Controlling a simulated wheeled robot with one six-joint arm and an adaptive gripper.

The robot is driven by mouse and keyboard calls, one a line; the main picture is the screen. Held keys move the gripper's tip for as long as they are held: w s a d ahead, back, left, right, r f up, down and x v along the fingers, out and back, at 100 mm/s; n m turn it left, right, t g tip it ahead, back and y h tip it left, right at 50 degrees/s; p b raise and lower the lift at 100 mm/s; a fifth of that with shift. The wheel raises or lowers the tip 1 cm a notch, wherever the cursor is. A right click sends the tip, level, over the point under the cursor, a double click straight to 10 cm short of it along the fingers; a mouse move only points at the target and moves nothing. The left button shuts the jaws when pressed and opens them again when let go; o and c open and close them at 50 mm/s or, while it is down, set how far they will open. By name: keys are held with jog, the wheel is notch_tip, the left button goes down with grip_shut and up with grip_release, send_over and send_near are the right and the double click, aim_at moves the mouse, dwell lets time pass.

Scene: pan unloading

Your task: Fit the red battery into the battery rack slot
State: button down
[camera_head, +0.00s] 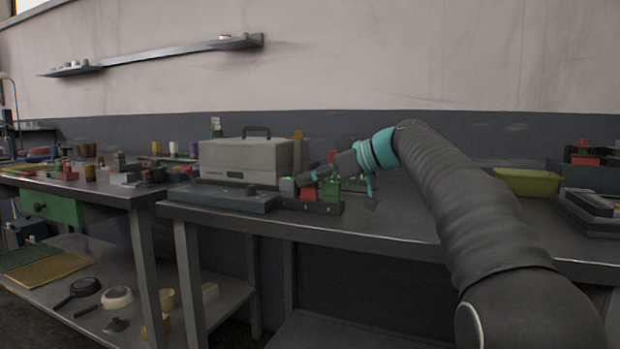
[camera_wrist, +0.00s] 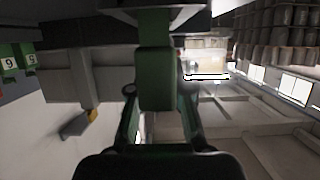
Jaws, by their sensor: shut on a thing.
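In the head view my gripper (camera_head: 318,176) reaches in from the right over the dark battery rack (camera_head: 322,208) on the middle bench. A red block (camera_head: 308,194), which looks like the red battery, stands at the rack, with a green block (camera_head: 329,190) to its right. My gripper is just above these blocks. In the wrist view a dark green block (camera_wrist: 156,80) sits between the fingers, and my gripper is shut on it. Its far end meets a dark part at the top of that view. The slot itself is hidden, and I cannot tell how deep the block sits.
A grey box with a handle (camera_head: 245,158) stands behind the rack, and a flat grey unit (camera_head: 224,197) lies to its left. A yellow-green tray (camera_head: 527,182) is far right. The bench right of the rack (camera_head: 395,222) is mostly clear. Small items crowd the left bench.

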jog(key=shift+f+b, duration=0.6)
jog(key=shift+f, duration=0.05)
dwell(0.4)
jog(key=c, duration=1)
grip_release()
jog(key=v, duration=1.2)
